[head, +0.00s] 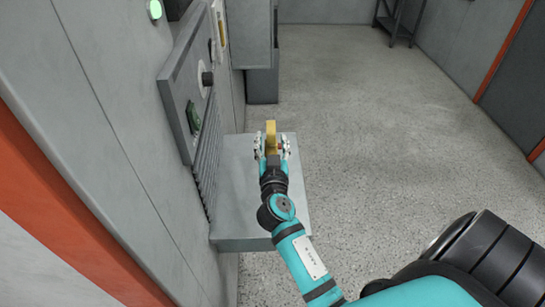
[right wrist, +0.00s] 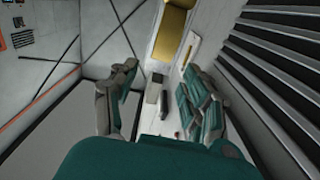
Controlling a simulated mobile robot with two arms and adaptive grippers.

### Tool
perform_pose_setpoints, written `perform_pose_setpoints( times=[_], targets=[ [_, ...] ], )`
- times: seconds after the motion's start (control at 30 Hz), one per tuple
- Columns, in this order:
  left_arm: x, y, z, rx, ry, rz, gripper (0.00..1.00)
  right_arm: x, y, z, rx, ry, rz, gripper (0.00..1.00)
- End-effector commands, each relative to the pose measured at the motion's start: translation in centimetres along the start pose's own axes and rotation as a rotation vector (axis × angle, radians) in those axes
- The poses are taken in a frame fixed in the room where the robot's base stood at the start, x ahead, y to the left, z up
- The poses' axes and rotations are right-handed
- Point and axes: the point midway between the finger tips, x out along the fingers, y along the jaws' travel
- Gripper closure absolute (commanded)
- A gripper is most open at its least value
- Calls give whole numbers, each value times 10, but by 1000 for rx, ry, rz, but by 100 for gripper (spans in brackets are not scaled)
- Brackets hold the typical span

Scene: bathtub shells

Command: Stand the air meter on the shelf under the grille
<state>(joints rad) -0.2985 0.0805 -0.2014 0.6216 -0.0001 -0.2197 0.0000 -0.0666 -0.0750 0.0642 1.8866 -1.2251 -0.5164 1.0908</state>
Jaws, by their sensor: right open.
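The yellow block-shaped thing (head: 271,131), which I take for the air meter, stands upright on the grey shelf (head: 238,215), near its far end. It also shows at the top of the right wrist view (right wrist: 172,32). The ribbed grille (head: 207,160) is on the wall panel along the shelf's left side; its dark slats fill the right of the wrist view (right wrist: 285,75). My right gripper (head: 273,146) is open over the shelf, its fingers spread near the yellow thing. I cannot tell whether they touch it. The gripper hides the yellow thing's lower part. My left gripper is not in view.
The wall panel (head: 180,90) above the grille carries a black knob (head: 207,79) and a green part (head: 193,117). A grey cabinet (head: 250,35) stands beyond the shelf. The speckled floor (head: 370,130) to the right is clear. A dark rack (head: 400,20) stands far back.

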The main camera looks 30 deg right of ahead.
Motion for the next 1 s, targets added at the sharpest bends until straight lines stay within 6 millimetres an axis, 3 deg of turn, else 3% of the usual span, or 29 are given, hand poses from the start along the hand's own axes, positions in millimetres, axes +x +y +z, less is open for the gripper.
perform_pose_setpoints(
  times=[0.1,0.3,1.0],
  targets=[
    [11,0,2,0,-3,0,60,-24,1,4,2,-2,1,52],
    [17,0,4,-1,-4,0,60,-45,0,1,1,-1,0,52],
    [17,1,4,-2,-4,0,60,-52,7,5,-6,-30,14,52]
  ],
)
